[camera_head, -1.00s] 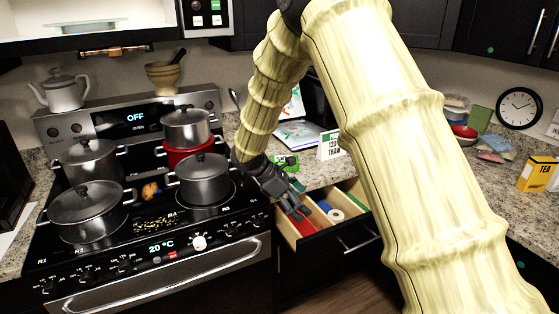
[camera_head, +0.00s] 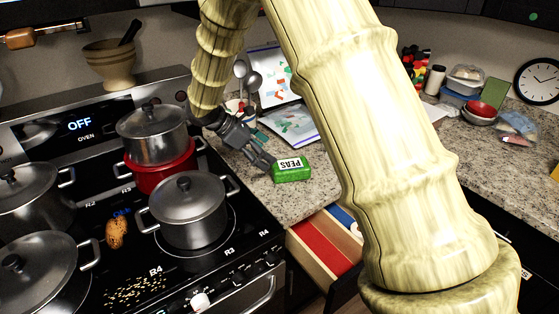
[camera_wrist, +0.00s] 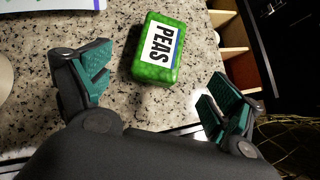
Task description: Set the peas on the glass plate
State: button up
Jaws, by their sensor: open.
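The peas (camera_head: 291,170) are a green block with a white label reading PEAS, lying on the speckled counter right of the stove. In the wrist view the peas (camera_wrist: 159,50) lie beyond and between my spread fingers, touching neither. My gripper (camera_head: 268,165) is open and empty, just left of the peas in the head view; its two teal-padded fingers also show in the wrist view (camera_wrist: 158,92). I cannot make out a glass plate in either view.
Pots, including a lidded pot (camera_head: 190,210), stand on the stove left of my gripper. An open drawer (camera_head: 322,243) juts out below the counter edge. A bag (camera_head: 290,126) lies behind the peas.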

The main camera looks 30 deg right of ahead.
aim_at(289, 164)
jog(key=p+x, duration=0.1)
jog(key=x, duration=0.4)
jog(key=shift+d, duration=0.15)
jog(key=shift+s+d+f, duration=0.1)
jog(key=shift+s+d, duration=0.15)
jog(key=shift+d, duration=0.15)
jog(key=shift+p+x, duration=1.05)
jog(key=shift+x, duration=1.2)
jog(key=shift+d, duration=0.15)
jog(key=c, duration=1.5)
jog(key=shift+w, duration=0.1)
